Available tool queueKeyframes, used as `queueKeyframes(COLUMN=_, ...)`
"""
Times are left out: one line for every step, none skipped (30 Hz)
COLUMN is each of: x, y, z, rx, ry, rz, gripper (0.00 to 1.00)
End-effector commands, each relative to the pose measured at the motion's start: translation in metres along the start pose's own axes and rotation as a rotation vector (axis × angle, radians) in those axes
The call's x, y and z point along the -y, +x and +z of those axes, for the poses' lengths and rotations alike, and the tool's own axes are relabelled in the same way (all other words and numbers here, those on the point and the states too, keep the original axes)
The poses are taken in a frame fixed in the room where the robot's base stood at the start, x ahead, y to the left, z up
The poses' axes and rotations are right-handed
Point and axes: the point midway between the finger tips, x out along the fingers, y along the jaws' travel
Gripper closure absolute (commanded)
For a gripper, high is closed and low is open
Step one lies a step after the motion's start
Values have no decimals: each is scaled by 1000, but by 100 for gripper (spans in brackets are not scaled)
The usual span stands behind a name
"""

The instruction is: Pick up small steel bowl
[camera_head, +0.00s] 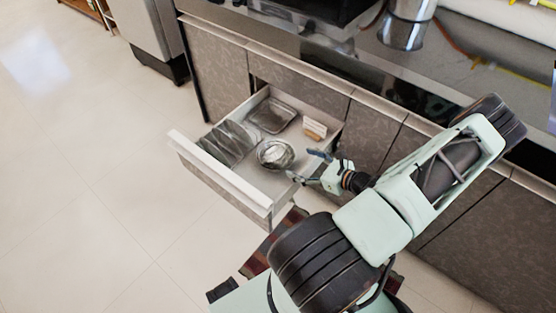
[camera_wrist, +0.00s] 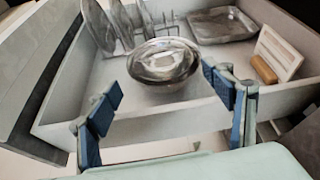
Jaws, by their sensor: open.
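The small steel bowl (camera_head: 275,154) sits on the floor of an open white drawer (camera_head: 234,183), near its right wall. It looks shiny and round, and also shows in the wrist view (camera_wrist: 164,62). My gripper (camera_head: 306,165) is open and empty at the drawer's right edge, just to the right of the bowl. In the wrist view my gripper (camera_wrist: 168,108) has its blue-padded fingers spread wide, with the bowl beyond them and between them in the picture. The fingers do not appear to touch the bowl.
A rack of plates (camera_head: 228,143) stands left of the bowl. A metal tray (camera_head: 271,115) lies at the drawer's back. A white and wooden object (camera_head: 314,129) is near the back right. The drawer walls surround the bowl; the counter (camera_head: 340,70) is above and behind.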

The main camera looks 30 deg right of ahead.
Motion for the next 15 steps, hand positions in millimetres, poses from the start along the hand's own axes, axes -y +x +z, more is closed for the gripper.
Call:
queueKeyframes(x=0, y=4, z=-1, rx=3, ry=3, rz=-2, gripper=25)
queueKeyframes(x=0, y=6, z=-1, rx=3, ry=3, rz=-2, gripper=25)
queueKeyframes(x=0, y=11, z=-1, rx=3, ry=3, rz=-2, gripper=25)
queueKeyframes(x=0, y=15, z=-1, rx=4, ry=3, rz=-1, gripper=25)
queueKeyframes(x=0, y=20, z=-1, rx=4, ry=2, rz=-1, gripper=25)
queueKeyframes(x=-1, y=26, z=-1, rx=3, ry=1, rz=1, gripper=25)
queueKeyframes(x=-1, y=31, z=-2, rx=2, ry=2, rz=1, gripper=25)
queueKeyframes(x=-1, y=37, z=-2, rx=3, ry=1, rz=1, gripper=25)
queueKeyframes(x=-1, y=43, z=-2, rx=3, ry=1, rz=1, gripper=25)
queueKeyframes(x=-1, y=47, z=-2, rx=2, ry=1, rz=0, gripper=25)
queueKeyframes(x=0, y=50, z=-2, rx=1, ry=1, rz=0, gripper=25)
queueKeyframes(x=0, y=54, z=-2, rx=1, ry=1, rz=-1, gripper=25)
queueKeyframes(x=0, y=56, z=-1, rx=1, ry=1, rz=-1, gripper=25)
queueKeyframes(x=0, y=57, z=-1, rx=1, ry=1, rz=0, gripper=25)
queueKeyframes(x=0, y=60, z=-2, rx=1, ry=0, rz=0, gripper=25)
